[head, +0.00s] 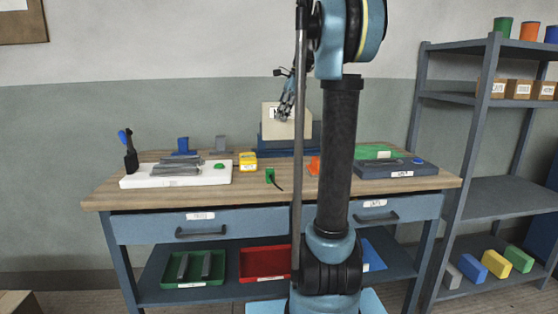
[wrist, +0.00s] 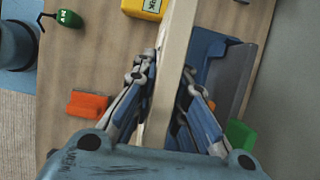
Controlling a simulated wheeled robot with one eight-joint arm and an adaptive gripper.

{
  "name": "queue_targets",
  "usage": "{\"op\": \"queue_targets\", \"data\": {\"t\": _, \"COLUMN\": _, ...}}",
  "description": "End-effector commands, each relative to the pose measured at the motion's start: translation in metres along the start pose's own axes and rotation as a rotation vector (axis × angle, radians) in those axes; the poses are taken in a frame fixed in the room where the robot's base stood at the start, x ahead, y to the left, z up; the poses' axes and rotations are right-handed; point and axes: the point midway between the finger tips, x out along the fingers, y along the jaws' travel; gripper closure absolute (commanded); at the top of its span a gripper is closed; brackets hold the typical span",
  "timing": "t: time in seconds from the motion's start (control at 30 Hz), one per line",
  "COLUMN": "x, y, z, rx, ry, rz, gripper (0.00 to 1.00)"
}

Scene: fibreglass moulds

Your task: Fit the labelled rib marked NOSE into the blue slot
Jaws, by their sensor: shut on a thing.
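The rib (head: 300,119) is a thin cream board with a white label of dark letters, partly covered by my gripper. It stands upright at the back of the bench. My gripper (head: 284,108) is shut on its upper part. In the wrist view, the rib (wrist: 174,60) runs edge-on between the two fingers (wrist: 166,88). The blue fixture (head: 268,144) is low behind the rib's lower edge; it also shows beside the rib in the wrist view (wrist: 211,47). The slot itself is hidden, and I cannot tell whether the rib's lower edge is inside it.
A yellow block (head: 248,162), a green tool (head: 270,176) and an orange block (head: 314,166) lie near the fixture. A white board with grey pieces (head: 215,178) is at left, a dark blue case (head: 398,171) at right. My arm hides part of the bench.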

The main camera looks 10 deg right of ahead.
Motion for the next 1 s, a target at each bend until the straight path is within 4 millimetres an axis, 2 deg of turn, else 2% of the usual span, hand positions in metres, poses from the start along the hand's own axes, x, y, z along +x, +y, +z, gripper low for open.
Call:
{"op": "queue_targets", "data": {"t": 0.3, "x": 0.041, "y": 0.0, "z": -0.022, "rx": 0.006, "ry": 0.0, "rz": -0.002, "gripper": 1.0}}
{"op": "queue_targets", "data": {"t": 0.57, "x": 0.056, "y": -0.001, "z": -0.029, "rx": 0.007, "ry": 0.0, "rz": -0.003, "gripper": 1.0}}
{"op": "queue_targets", "data": {"t": 0.83, "x": 0.086, "y": -0.001, "z": -0.042, "rx": 0.007, "ry": 0.0, "rz": -0.003, "gripper": 1.0}}
{"op": "queue_targets", "data": {"t": 1.0, "x": 0.089, "y": 0.0, "z": -0.043, "rx": 0.007, "ry": 0.0, "rz": -0.003, "gripper": 1.0}}
